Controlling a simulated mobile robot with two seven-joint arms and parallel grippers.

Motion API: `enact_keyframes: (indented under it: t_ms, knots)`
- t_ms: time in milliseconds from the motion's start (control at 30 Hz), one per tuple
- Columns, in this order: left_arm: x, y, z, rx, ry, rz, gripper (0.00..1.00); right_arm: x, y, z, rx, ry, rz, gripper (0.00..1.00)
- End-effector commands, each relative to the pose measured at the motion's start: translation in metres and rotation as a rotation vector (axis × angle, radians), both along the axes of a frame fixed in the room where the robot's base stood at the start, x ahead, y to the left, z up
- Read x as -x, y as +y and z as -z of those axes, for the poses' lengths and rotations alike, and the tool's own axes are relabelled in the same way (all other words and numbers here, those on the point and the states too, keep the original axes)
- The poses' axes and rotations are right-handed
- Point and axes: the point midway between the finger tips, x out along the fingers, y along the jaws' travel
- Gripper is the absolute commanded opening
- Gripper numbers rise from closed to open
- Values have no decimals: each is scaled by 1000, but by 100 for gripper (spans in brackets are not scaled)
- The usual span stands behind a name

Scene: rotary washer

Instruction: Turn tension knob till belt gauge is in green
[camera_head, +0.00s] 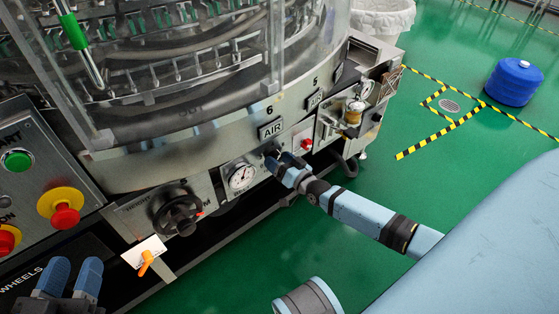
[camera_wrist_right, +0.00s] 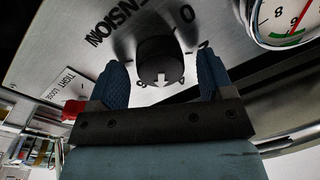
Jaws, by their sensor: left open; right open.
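The black tension knob (camera_wrist_right: 157,58) has a white arrow and sits on a metal panel marked TENSION in the right wrist view. The blue fingers of my right gripper (camera_wrist_right: 160,82) are open on either side of it, with a gap on each side. In the head view my right gripper (camera_head: 278,158) is at the panel below AIR and mostly hides the knob. The belt gauge (camera_head: 242,177) is a round white dial left of it. My left gripper (camera_head: 70,278) is open and empty.
A black handwheel (camera_head: 177,210) stands left of the gauge. A red button (camera_head: 306,144) is just right of my right gripper. An orange-handled lever (camera_head: 147,260) is near my left gripper. A blue drum (camera_head: 514,82) stands on the open green floor.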

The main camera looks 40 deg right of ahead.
Motion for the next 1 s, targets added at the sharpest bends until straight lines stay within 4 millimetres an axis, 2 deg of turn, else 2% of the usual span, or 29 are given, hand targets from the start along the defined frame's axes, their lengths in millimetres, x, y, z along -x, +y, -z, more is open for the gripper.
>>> enact_keyframes:
  t_ms: [167,500,633,800,1000]
  knots:
    - [1,-1,-6,9,18,4,43,16,-3,-1,0,2,0,74]
    - [19,-11,1,111,206,8,43,90,-14,0,1,5,0,74]
    - [22,-12,0,133,222,1,43,114,-18,2,1,3,0,74]
    - [21,-11,-10,159,185,-9,43,132,-21,3,0,1,0,74]
    - [20,-11,-14,165,167,-11,43,136,-22,4,0,-1,0,74]
